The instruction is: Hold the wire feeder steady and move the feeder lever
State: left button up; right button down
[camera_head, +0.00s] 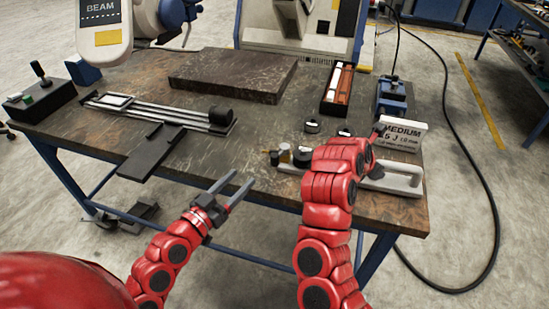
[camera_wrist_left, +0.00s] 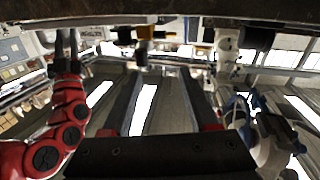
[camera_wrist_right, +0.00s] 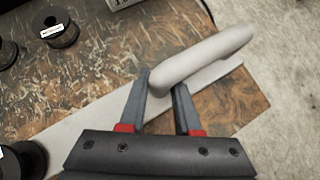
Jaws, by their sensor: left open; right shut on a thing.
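The wire feeder is a pale flat base with a thick white handle (camera_head: 400,180) near the table's front right edge. Small brass and black parts (camera_head: 284,154) sit at its left end; which of them is the lever I cannot tell. My right gripper (camera_wrist_right: 161,84) is shut on the near end of the white handle (camera_wrist_right: 205,58), one finger on each side. In the head view my right arm hides that grip and the feeder's middle. My left gripper (camera_head: 241,177) is open and empty near the front table edge, left of the feeder, apart from it.
Black spools (camera_wrist_right: 60,28) lie behind the feeder. A sign reading MEDIUM (camera_head: 402,134) and a blue device (camera_head: 391,96) stand behind it at right. A dark slab (camera_head: 232,75), an open tray (camera_head: 338,92) and a rail fixture (camera_head: 160,115) occupy the table. The middle is clear.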

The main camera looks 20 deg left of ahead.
aim_at(275, 158)
pick_arm(q)
jog(key=shift+m+g+h, duration=0.4)
jog(key=shift+m+h, duration=0.3)
jog(key=shift+m, duration=0.2)
jog(key=x, duration=0.4)
jog(key=d+x, duration=0.1)
jog(key=x, duration=0.2)
jog(key=s+d+r+x, duration=0.1)
jog(key=x, duration=0.3)
jog(key=shift+w+d+r, duration=0.1)
jog(key=shift+w+d, duration=0.1)
jog(key=shift+w, duration=0.1)
grip_shut()
